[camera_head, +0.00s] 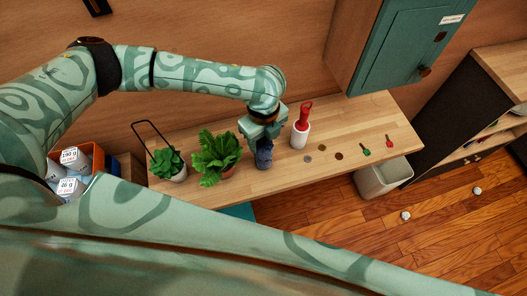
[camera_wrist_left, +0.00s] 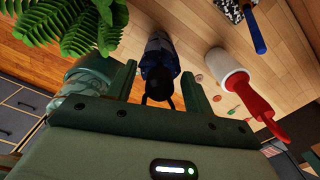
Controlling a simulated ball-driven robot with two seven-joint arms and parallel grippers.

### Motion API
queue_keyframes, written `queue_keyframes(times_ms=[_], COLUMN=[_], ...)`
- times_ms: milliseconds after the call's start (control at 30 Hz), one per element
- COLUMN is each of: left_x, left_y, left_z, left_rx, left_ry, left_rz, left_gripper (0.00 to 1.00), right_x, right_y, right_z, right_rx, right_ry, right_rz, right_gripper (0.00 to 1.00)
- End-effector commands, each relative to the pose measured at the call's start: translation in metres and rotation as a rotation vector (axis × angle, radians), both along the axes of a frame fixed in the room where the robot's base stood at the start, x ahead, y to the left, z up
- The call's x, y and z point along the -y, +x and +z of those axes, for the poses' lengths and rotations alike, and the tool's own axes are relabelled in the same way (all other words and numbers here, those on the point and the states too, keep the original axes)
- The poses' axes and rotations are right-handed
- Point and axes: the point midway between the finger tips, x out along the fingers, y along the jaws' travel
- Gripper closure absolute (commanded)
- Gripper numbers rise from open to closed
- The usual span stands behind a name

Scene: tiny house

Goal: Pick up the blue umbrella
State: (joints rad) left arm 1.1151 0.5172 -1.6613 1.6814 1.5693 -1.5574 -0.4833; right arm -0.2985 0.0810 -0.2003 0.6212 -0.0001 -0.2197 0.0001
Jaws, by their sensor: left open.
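The blue umbrella (camera_head: 264,156) is folded and dark blue, on the wooden shelf just right of the leafy plants. In the left wrist view, the umbrella (camera_wrist_left: 158,57) has a black lower end with a thin loop, lying between the two fingers. My left gripper (camera_head: 263,128) is over the umbrella's near-wall end, and its fingers also show in the left wrist view (camera_wrist_left: 159,75). The fingers are apart, one on each side of the umbrella, with visible room on the right side. Whether either finger touches it I cannot tell. My right gripper is out of view.
A potted fern (camera_head: 217,155) and a smaller plant (camera_head: 167,163) stand close left of the umbrella. A red-handled lint roller (camera_head: 301,127) stands to the right. Coins (camera_head: 323,146) and keys (camera_head: 366,151) lie farther right. A teal wall cabinet (camera_head: 405,50) hangs above.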

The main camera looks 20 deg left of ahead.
Motion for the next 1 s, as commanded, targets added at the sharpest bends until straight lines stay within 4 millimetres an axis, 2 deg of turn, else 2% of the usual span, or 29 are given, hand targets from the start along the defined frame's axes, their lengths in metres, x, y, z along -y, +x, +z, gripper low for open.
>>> queue_keyframes(times_ms=[67, 233, 267, 533, 667, 833, 1000], left_x=[0.000, 0.000, 0.000, 0.000, 0.000, 0.000, -0.021], left_y=[0.000, 0.000, 0.000, 0.000, 0.001, 0.001, -0.028], left_z=[0.001, 0.001, 0.001, 0.002, 0.009, 0.036, 0.079], left_rx=[0.000, 0.000, 0.000, 0.001, 0.001, 0.003, 0.003], left_ry=[0.000, 0.000, 0.000, 0.000, 0.000, 0.000, -0.001], left_rz=[0.000, 0.000, 0.000, 0.000, 0.000, 0.000, 0.001], left_gripper=[0.51, 0.98, 1.00, 1.00, 1.00, 1.00, 1.00], right_x=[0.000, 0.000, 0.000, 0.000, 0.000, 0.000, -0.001], right_y=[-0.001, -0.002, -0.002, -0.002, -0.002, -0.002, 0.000], right_z=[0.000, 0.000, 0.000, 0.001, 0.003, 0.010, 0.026], right_rx=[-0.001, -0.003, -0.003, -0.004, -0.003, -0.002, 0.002], right_ry=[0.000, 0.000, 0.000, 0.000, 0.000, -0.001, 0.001], right_rz=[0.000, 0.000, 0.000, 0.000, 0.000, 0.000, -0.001], right_gripper=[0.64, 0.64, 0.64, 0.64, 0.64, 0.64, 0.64])
